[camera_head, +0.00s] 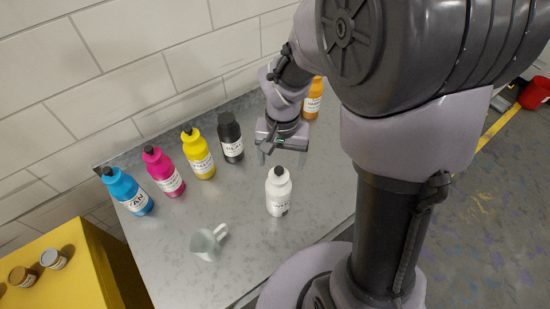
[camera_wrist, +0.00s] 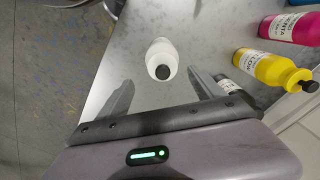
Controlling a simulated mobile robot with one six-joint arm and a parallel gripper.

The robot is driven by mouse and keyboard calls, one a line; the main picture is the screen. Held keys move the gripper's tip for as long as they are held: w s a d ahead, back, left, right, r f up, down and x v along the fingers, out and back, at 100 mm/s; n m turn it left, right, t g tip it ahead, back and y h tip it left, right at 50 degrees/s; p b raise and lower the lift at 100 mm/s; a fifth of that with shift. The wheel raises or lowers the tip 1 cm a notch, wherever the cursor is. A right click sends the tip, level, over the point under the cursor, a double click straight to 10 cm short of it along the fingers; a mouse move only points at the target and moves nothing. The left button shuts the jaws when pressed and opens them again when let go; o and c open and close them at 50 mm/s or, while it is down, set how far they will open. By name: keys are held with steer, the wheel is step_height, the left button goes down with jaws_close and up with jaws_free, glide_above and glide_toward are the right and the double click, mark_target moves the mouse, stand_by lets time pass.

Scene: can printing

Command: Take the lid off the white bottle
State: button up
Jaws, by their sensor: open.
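The white bottle (camera_head: 278,193) stands upright on the grey metal table, with its black lid (camera_head: 279,171) on top. In the wrist view the white bottle (camera_wrist: 161,55) and its black lid (camera_wrist: 163,72) show from above, ahead of the fingertips. My gripper (camera_head: 269,158) is open and empty, above the table and a little behind the bottle in the head view. Its two fingers also show in the wrist view (camera_wrist: 160,85), spread apart on either side of the lid's line, not touching it.
Cyan (camera_head: 128,192), magenta (camera_head: 163,172), yellow (camera_head: 198,155) and black (camera_head: 231,138) bottles stand in a row along the back. An orange bottle (camera_head: 313,102) is behind my arm. A pale jug (camera_head: 205,244) stands at the front left. The table's middle is clear.

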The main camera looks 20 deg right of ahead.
mark_target(279, 169)
steer(key=f, duration=0.5)
steer(key=shift+w+a+b, duration=0.15)
steer(key=shift+a+b, duration=0.1)
steer(key=shift+b, duration=0.05)
steer(key=shift+r, duration=0.1)
steer(key=shift+c, duration=0.5)
steer(key=c, duration=1.3)
